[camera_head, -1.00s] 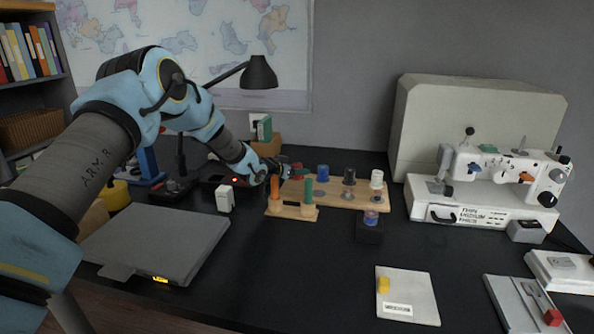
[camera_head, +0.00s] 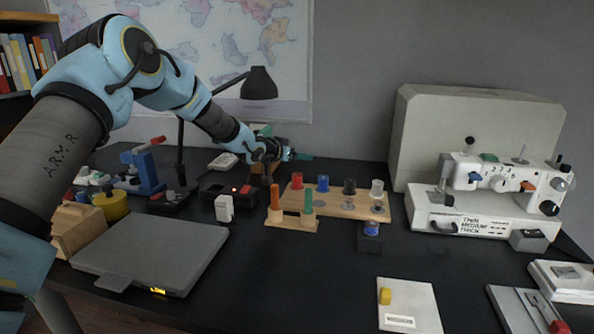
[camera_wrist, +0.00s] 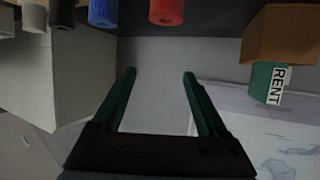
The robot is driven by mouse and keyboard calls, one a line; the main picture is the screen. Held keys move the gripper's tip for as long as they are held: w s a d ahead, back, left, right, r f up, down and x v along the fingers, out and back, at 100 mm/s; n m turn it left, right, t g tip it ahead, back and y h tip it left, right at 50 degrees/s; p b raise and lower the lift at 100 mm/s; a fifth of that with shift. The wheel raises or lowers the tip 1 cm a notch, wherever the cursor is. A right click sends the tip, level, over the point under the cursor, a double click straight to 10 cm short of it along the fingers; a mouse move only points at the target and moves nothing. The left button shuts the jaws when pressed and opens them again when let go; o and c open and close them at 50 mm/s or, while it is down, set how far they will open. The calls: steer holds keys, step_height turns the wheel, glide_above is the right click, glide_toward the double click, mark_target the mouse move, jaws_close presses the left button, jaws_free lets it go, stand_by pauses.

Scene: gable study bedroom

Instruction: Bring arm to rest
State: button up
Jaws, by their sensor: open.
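My arm reaches in from the left in the head view, raised over the back of the desk (camera_head: 290,270). My gripper (camera_head: 300,156) is above and behind the left end of the wooden spool rack (camera_head: 345,203). In the wrist view my gripper (camera_wrist: 160,72) has its two green fingers spread with nothing between them. The red spool (camera_head: 297,181) stands on the rack, apart from the fingers; it shows at the top of the wrist view (camera_wrist: 167,10). The blue spool (camera_head: 323,183), black spool (camera_head: 350,187) and white spool (camera_head: 377,189) stand beside it.
A desk lamp (camera_head: 259,84) stands behind my arm. A sewing machine (camera_head: 490,200) and its pale case (camera_head: 470,135) fill the right. A grey flat device (camera_head: 150,250) lies front left. A box marked RENT (camera_wrist: 268,82) is near the gripper. The desk's front middle is clear.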

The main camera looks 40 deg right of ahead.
steer(key=shift+r, duration=0.75)
steer(key=w+a+r+n+t+y+p, duration=0.15)
steer(key=w+a, duration=0.25)
steer(key=a, duration=0.4)
steer(key=w+a+n+t+y+p, duration=0.1)
steer(key=w+a+n+y, duration=0.1)
steer(key=w+a, duration=0.45)
steer(key=a+r+n+y+p, duration=0.2)
steer(key=a+n+y, duration=0.3)
steer(key=a, duration=2.2)
steer(key=s+a+r+n+y+p, duration=0.1)
steer(key=s+a+y, duration=0.15)
steer(key=a, duration=0.55)
steer(key=s+a+n+y+p, duration=0.15)
steer(key=s+a, duration=0.25)
steer(key=a, duration=0.4)
steer(key=s+a+n+g, duration=0.3)
steer(key=s+a, duration=0.8)
steer(key=s, duration=0.2)
steer(key=shift+a+r+n+p, duration=0.3)
steer(key=shift+r+n+p, duration=0.05)
steer(key=shift+n, duration=0.05)
